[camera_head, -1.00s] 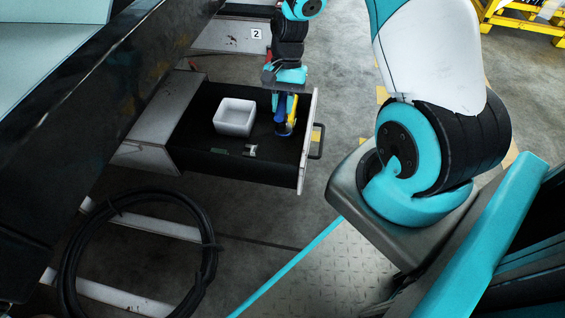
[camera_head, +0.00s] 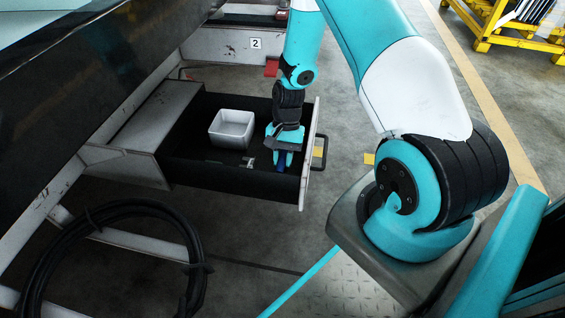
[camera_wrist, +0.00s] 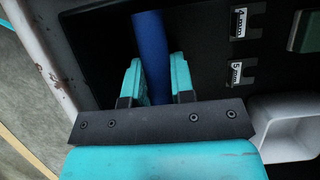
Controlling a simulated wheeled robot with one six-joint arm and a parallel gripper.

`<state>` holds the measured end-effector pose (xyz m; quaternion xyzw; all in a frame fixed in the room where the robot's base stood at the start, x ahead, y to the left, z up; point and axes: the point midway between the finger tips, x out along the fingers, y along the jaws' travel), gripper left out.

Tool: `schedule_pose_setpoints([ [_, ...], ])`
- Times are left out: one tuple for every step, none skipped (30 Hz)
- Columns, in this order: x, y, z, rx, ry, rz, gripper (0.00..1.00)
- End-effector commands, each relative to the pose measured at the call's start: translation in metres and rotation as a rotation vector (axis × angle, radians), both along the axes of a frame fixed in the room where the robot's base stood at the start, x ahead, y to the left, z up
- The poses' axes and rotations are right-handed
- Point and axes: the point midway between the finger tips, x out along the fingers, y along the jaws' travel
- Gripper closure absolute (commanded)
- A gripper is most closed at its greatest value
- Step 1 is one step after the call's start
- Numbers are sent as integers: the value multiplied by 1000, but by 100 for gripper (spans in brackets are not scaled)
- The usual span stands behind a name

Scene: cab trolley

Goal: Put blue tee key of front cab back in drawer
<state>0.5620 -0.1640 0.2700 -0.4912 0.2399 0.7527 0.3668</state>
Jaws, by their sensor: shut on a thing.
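The blue tee key (camera_wrist: 150,50) shows in the wrist view as a blue bar between the two teal fingers. In the head view a bit of its blue (camera_head: 281,160) shows below my gripper (camera_head: 284,152). My gripper (camera_wrist: 155,82) is shut on the key, pointing down inside the open drawer (camera_head: 309,150), close to its front panel. The drawer's black floor shows in the wrist view. The lower part of the key and whether it touches the floor are hidden.
A white open box (camera_head: 231,128) stands in the drawer left of my gripper. Small labelled holders (camera_wrist: 246,72) are on the drawer floor. A drawer handle (camera_head: 321,152) sticks out at the front. A coiled black cable (camera_head: 110,240) hangs lower left.

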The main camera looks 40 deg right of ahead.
Motion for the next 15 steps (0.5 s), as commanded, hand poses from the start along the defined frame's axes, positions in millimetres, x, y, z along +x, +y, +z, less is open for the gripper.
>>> schedule_pose_setpoints([
  [1, 0, 1, -1, -2, 1, 100],
  [1, 0, 1, -1, -2, 1, 100],
  [1, 0, 2, 0, -2, 1, 100],
  [1, 0, 2, 0, -2, 1, 100],
  [0, 0, 2, 0, -2, 1, 100],
  [0, 0, 1, 0, -1, 0, 100],
  [0, 0, 1, 0, -1, 0, 100],
  [0, 0, 0, 0, -1, 0, 100],
  [0, 0, -2, 0, -1, 0, 100],
  [0, 0, -2, 0, -1, 0, 72],
  [0, 0, -2, 0, -1, 0, 66],
  [0, 0, -1, 0, -1, 0, 56],
  [0, 0, -1, 0, -1, 0, 51],
  [0, 0, -1, 0, -1, 0, 51],
  [0, 0, -1, 0, -1, 0, 51],
])
